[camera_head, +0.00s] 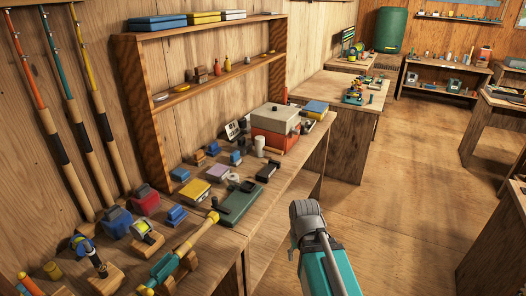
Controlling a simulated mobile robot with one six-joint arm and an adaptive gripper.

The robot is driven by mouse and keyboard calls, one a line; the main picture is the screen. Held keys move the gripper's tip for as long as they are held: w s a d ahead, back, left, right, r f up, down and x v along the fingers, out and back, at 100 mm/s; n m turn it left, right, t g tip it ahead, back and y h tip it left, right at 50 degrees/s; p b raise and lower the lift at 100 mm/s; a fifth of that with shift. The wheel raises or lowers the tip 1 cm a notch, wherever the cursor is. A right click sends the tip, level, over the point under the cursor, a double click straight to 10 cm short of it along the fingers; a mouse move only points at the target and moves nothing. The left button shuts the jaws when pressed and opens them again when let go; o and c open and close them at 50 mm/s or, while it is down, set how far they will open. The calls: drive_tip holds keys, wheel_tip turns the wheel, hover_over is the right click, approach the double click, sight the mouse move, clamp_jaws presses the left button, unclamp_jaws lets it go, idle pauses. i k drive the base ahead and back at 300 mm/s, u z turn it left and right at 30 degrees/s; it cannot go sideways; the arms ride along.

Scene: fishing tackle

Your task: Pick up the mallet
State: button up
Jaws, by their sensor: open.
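I cannot single out a mallet with certainty. A long yellow-handled tool (190,241) lies slantwise at the front of the left workbench, with a teal part beside it; I cannot tell whether it is the mallet. A small dark piece (248,186) lies by the green flat box and is too small to identify. My arm, teal with a grey rounded joint, rises from the bottom centre, over the floor to the right of the bench. My gripper's fingers do not show.
The left workbench (228,243) is crowded with reels, small boxes and a green flat box (241,204). A grey-and-red tackle box (275,128) stands farther back. Three rods (62,135) lean on the left wall. The wooden floor (400,200) is clear to the right.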

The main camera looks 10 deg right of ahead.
sight(261, 148)
drive_tip(key=u, duration=0.1)
drive_tip(key=i, duration=1)
drive_tip(key=z, duration=0.05)
